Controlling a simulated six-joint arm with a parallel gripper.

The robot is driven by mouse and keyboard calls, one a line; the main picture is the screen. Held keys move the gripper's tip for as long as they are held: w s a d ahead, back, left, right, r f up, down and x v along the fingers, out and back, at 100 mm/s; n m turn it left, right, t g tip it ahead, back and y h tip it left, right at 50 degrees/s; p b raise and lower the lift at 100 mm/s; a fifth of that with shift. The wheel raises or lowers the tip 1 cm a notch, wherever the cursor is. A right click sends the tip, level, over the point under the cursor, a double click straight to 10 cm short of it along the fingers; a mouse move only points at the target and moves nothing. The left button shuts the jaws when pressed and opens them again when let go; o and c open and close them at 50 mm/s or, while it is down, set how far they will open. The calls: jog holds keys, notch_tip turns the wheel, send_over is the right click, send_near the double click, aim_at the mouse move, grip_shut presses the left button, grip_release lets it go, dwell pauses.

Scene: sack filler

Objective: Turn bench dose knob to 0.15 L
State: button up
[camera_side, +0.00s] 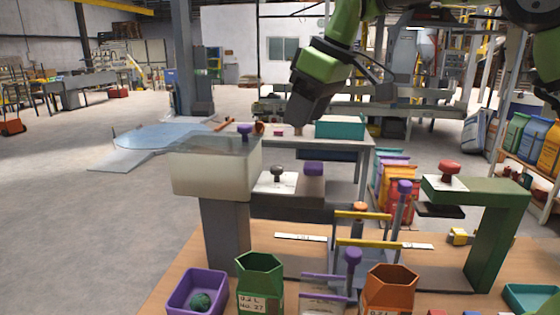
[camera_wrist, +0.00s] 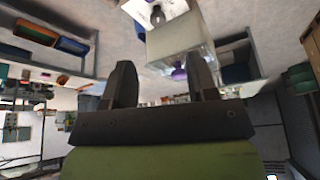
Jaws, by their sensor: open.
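The dose knob (camera_side: 277,171) is a small dark grey knob on a white dial plate (camera_side: 265,183), beside the hopper at the bench. Its pointer and the plate's marks are too small to read. In the wrist view, a dark knob on a white plate (camera_wrist: 157,17) shows at the top edge, and it looks like the same knob. My gripper (camera_side: 300,121) is above and a little right of the knob in the side view, apart from it. In the wrist view the two fingers of my gripper (camera_wrist: 163,82) are spread with nothing between them.
A translucent hopper (camera_side: 217,172) with a purple knob on top stands left of the dial. A green stand (camera_side: 500,210) with a red knob (camera_side: 448,168) is farther right. Purple, green and orange bins line the front.

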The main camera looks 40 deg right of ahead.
aim_at(277, 167)
jog(key=shift+n, duration=0.3)
jog(key=x, duration=1.1)
jog(key=shift+w+d, duration=0.1)
jog(key=shift+w, duration=0.35)
jog(key=shift+c, duration=0.5)
jog(key=c, duration=0.8)
jog(key=shift+c, duration=0.2)
jog(key=shift+m, duration=0.4)
jog(key=m+h, duration=0.1)
jog(key=m, duration=0.1)
jog(key=m+h, duration=0.1)
jog(key=m, duration=0.1)
jog(key=shift+a, duration=0.2)
jog(key=shift+r+m+h, duration=0.1)
jog(key=shift+m+h, duration=0.6)
jog(key=shift+m, duration=1.3)
